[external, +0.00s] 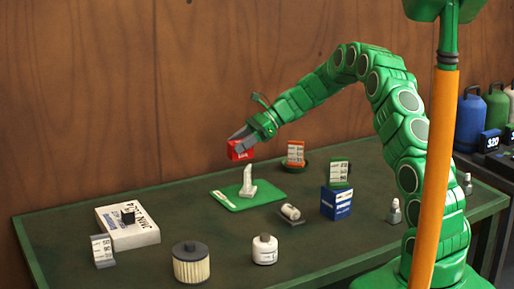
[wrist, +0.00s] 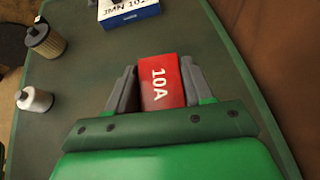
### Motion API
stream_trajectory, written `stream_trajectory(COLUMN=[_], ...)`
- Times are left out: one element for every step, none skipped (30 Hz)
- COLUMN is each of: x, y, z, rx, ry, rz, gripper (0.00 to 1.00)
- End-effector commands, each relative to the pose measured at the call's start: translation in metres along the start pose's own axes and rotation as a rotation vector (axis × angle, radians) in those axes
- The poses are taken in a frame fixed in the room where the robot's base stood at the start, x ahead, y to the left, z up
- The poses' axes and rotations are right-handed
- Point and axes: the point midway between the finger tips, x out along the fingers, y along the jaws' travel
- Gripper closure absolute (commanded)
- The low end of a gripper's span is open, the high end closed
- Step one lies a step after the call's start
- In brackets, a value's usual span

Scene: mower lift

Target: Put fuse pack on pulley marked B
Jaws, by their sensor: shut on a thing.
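The fuse pack is a red box marked 10A (wrist: 160,82). My gripper (wrist: 153,88) is shut on it, with a grey finger on either side. In the external view, the fuse pack (external: 241,150) hangs in my gripper (external: 243,138) in the air above a green mat (external: 265,198) with a white upright piece (external: 248,182). No letter B is readable in either view. A dark round base (external: 294,167) under an orange and white card (external: 296,152) stands behind and right of the mat; I cannot tell whether it is the pulley.
A white box (external: 145,233) with a small black piece on it lies at the left, beside a card (external: 102,250). A ribbed filter (external: 191,264) and white bottle (external: 265,250) stand in front. A blue box (external: 336,202) bears a green card (external: 339,172).

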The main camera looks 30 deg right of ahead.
Motion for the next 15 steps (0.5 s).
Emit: stream_trajectory(x=[-0.022,-0.034,-0.049,-0.06,-0.07,-0.084,-0.094,-0.105,-0.12,-0.13,-0.14,-0.152,-0.161,-0.17,-0.182], y=[-0.002,-0.003,-0.004,-0.004,-0.003,-0.002,-0.001,-0.001,0.001,0.002,0.004,0.008,0.01,0.013,0.016], z=[-0.009,-0.015,-0.022,-0.028,-0.034,-0.042,-0.047,-0.051,-0.058,-0.062,-0.067,-0.074,-0.078,-0.084,-0.09], rx=[0.019,0.03,0.045,0.057,0.068,0.083,0.094,0.104,0.117,0.126,0.136,0.15,0.161,0.171,0.184], ry=[0.0,0.0,0.0,0.0,0.002,0.003,0.004,0.003,0.003,0.004,0.003,0.003,0.002,0.002,0.002], rz=[-0.034,-0.053,-0.076,-0.094,-0.11,-0.133,-0.151,-0.17,-0.193,-0.21,-0.225,-0.245,-0.26,-0.276,-0.298], gripper=[0.79,0.79,0.79,0.79,0.79,0.79,0.79,0.79,0.79,0.79,0.79,0.79,0.79,0.79,0.79])
